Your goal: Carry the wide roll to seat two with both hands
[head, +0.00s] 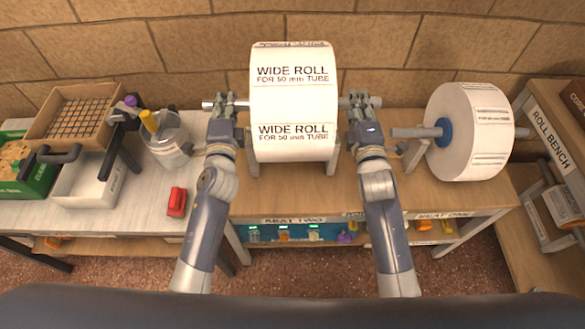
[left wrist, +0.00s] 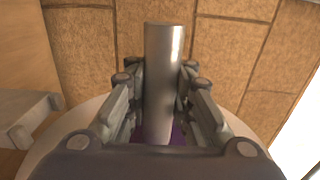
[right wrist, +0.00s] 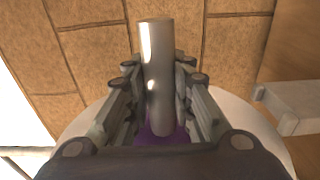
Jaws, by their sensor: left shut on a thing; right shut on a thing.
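The wide roll (head: 292,103) is a large white paper roll with black "WIDE ROLL FOR 50 mm TUBE" lettering, in the middle of the head view. A metal bar sticks out of both its sides. My left gripper (head: 226,101) is shut on the bar's left end (left wrist: 163,70), and my right gripper (head: 358,101) is shut on its right end (right wrist: 158,70). The roll is between pale uprights (head: 333,155) above the bench part labelled "SEAT TWO" (head: 294,219). Whether the bar touches the uprights is hidden by my grippers and the roll.
A second white roll (head: 475,135) with a blue core sits on a bar at the right, by the "SEAT ONE" label. At the left are a clear jar (head: 165,140), a red object (head: 176,201), a wooden tray (head: 50,110) and a white bin (head: 85,185). A brick wall stands close behind.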

